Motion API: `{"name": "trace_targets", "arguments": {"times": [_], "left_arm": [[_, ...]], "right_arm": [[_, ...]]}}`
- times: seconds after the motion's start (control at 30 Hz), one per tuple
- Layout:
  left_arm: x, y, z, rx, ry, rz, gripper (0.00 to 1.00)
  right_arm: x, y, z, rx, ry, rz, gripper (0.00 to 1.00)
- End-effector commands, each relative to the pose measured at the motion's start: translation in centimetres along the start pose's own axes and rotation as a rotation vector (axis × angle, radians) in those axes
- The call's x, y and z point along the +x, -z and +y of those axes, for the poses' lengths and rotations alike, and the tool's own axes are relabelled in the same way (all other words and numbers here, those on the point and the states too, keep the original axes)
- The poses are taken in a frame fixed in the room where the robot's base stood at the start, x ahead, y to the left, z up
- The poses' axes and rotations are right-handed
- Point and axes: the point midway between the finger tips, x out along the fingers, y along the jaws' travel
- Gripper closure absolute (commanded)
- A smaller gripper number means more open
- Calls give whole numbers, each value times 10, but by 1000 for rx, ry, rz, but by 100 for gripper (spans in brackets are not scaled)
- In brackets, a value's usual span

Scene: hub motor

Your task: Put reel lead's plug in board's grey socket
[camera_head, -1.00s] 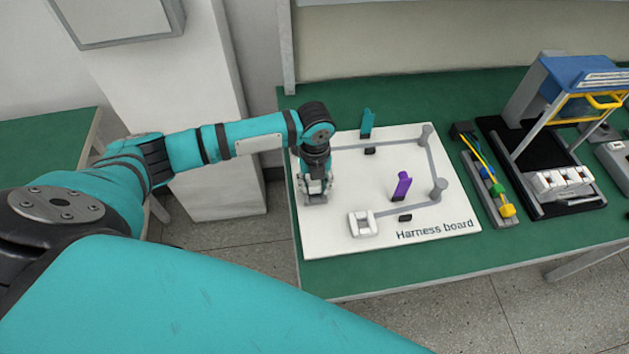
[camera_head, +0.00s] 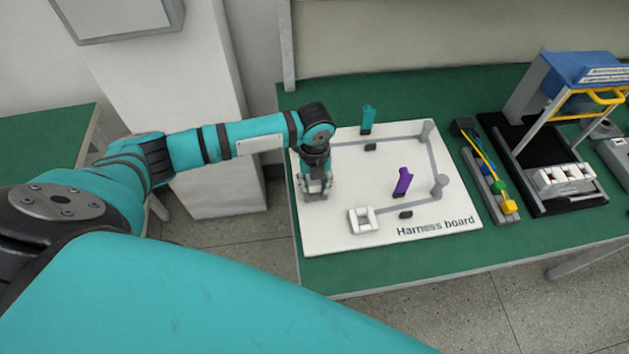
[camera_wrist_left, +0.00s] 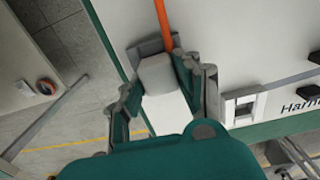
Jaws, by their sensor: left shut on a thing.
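The harness board (camera_head: 330,237) is a white panel lying on the green bench. My left gripper (camera_head: 315,192) points down over its left side. In the left wrist view, my left gripper (camera_wrist_left: 160,90) is shut on a pale grey block-shaped plug (camera_wrist_left: 157,72). An orange lead (camera_wrist_left: 163,22) runs from the plug towards the top of that view. A darker grey part (camera_wrist_left: 147,47) shows just behind the plug; I cannot tell whether it is the grey socket or whether the plug touches it. The reel is not seen. My right gripper is not in view.
A white socket-like block (camera_head: 363,220) stands at the board's front, with a purple clip (camera_head: 403,181), a teal clip (camera_head: 367,121) and grey posts (camera_head: 439,186) further off. A grey rail with coloured connectors (camera_head: 490,187) and a blue-topped stand (camera_head: 570,72) are to the right.

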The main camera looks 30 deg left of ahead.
Motion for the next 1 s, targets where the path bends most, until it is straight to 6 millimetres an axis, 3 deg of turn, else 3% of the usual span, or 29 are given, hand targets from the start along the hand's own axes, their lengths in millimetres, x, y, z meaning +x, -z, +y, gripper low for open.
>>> {"name": "trace_targets", "arguments": {"times": [0.03, 0.07, 0.23, 0.63, 1.0], "left_arm": [[0, 0, 0, 0, 0, 0, 100], [0, 0, 0, 0, 0, 0, 64], [0, 0, 0, 0, 1, 0, 41], [-10, -1, -1, 1, 3, -2, 40], [-84, -1, -1, 0, 3, -4, 40]], "right_arm": [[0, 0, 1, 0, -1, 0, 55], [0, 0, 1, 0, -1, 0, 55], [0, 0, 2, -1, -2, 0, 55], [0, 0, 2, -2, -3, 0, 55], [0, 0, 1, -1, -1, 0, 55]]}}
